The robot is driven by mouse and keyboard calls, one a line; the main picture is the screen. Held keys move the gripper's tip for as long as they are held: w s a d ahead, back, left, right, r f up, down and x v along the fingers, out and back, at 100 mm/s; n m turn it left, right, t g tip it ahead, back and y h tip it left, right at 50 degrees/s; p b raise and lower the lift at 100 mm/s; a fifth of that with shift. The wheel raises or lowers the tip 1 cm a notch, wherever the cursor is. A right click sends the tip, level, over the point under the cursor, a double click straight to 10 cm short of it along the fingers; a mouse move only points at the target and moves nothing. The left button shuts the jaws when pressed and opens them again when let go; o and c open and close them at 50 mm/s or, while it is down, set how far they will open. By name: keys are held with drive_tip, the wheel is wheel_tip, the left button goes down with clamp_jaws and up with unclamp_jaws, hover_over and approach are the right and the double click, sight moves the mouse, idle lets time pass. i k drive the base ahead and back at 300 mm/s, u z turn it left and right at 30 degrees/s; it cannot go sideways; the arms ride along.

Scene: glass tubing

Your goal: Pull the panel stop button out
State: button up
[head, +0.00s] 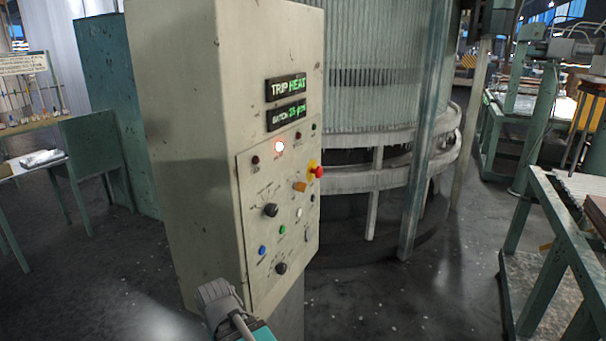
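The panel stop button (319,172) is a red mushroom head on a yellow collar. It stands out from the upper right part of the control panel (252,215), seen from the side. Whether it is pressed in or out cannot be told at this size. A grey ribbed piece and a teal piece at the bottom, in front of the cabinet, look like parts of my arm. My gripper's fingers do not show, and nothing touches the stop button.
The beige cabinet (190,150) carries two lit displays reading TRIP HEAT and BATCH. An orange switch (300,186), a black knob (270,210) and a glowing lamp (279,147) sit near the stop button. A round caged machine stands behind; a green-framed bench (540,270) is at right.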

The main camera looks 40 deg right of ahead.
sight(318, 172)
drive_tip(key=u, duration=0.25)
drive_tip(key=k, duration=0.65)
drive_tip(key=z, duration=1.15)
drive_tip(key=i, duration=1)
drive_tip(key=u, duration=0.05)
